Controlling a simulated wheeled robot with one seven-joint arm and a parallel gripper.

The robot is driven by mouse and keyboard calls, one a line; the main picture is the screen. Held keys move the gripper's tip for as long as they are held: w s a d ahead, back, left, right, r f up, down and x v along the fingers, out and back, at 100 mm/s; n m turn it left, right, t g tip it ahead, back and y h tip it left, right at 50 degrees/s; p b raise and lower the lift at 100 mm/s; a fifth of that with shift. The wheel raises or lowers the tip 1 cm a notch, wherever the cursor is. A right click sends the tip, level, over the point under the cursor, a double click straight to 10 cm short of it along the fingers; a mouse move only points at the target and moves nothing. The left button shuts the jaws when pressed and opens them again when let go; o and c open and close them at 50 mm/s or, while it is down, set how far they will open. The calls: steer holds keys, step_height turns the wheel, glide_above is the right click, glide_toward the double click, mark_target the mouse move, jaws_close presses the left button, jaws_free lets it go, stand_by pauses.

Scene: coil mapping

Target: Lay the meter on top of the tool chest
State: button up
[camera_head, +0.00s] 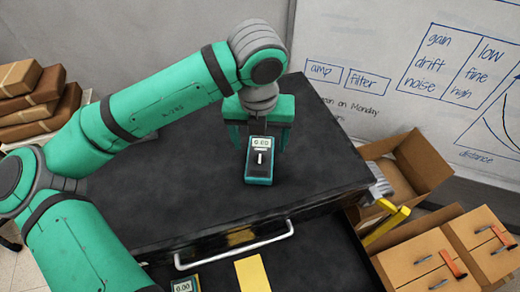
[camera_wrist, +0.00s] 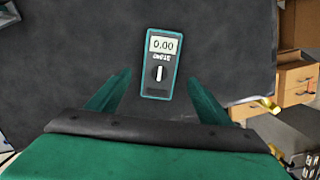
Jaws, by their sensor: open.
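A teal-edged meter (camera_head: 260,160) with a dark face lies on the black top of the tool chest (camera_head: 190,190). Its display reads 0.00, and it also shows in the wrist view (camera_wrist: 158,65). My gripper (camera_head: 258,146) is open over the chest top, just behind the meter in the head view. In the wrist view its two fingers (camera_wrist: 158,80) stand apart on either side of the meter's lower end, with gaps between them and the meter. A second meter (camera_head: 184,285) shows partly in the open drawer, cut off by the lower picture edge.
The drawer (camera_head: 320,265) is pulled out at the front, with a silver handle (camera_head: 232,248) and a yellow item (camera_head: 252,273) inside. Cardboard boxes (camera_head: 440,260) stand at the right. Brown packages (camera_head: 35,100) are stacked at the left. Much of the chest top is clear.

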mark_target(259, 162)
steer(key=r, duration=0.4)
steer(key=shift+s+r, duration=0.3)
steer(key=shift+s, duration=0.05)
